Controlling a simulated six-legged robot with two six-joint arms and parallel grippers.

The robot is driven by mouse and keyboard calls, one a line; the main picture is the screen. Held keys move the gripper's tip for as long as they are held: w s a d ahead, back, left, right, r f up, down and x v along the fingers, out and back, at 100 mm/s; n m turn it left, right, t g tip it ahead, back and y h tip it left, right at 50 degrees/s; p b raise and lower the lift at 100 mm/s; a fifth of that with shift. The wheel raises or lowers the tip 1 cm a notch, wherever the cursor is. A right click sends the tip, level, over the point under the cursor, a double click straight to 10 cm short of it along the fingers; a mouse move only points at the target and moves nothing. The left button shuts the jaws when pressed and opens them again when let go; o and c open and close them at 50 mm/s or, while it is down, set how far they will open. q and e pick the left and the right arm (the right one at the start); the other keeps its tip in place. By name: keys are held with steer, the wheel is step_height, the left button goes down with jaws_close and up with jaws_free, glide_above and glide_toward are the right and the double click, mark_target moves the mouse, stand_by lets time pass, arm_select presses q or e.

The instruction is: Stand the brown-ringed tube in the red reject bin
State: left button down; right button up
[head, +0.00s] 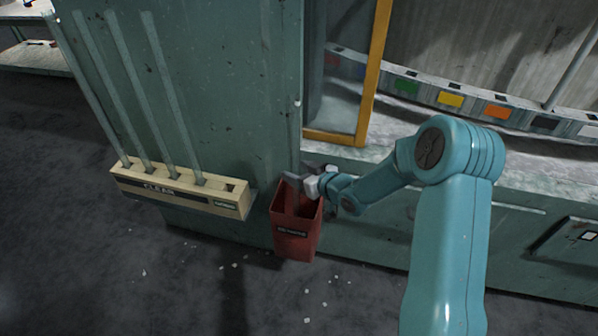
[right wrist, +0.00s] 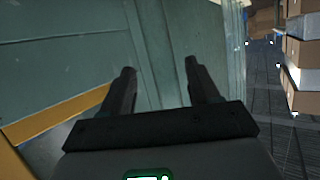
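The red reject bin (head: 291,244) stands on the floor against the teal cabinet in the head view. A faint, greyish upright strip (head: 293,203) shows inside the bin's mouth and seems to be a glass tube standing there. I cannot make out a brown ring on it. My right gripper (head: 298,182) is just above the bin's rim, close beside this strip. In the right wrist view its two fingers (right wrist: 163,82) are spread apart, with no clearly held thing between them. My left gripper is in neither view.
A cream rack (head: 180,193) marked CLEAR holds several upright glass tubes (head: 160,95) left of the bin. A yellow frame (head: 376,60) and a ledge with colour patches (head: 450,99) are right of the cabinet. Stacked boxes (right wrist: 300,55) show in the right wrist view. Floor in front is mostly clear.

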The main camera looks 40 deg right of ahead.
steer(key=p+v, duration=0.2)
steer(key=v, duration=1.4)
steer(key=shift+s, duration=0.15)
steer(key=shift+a+r, duration=0.1)
steer(key=shift+r, duration=0.05)
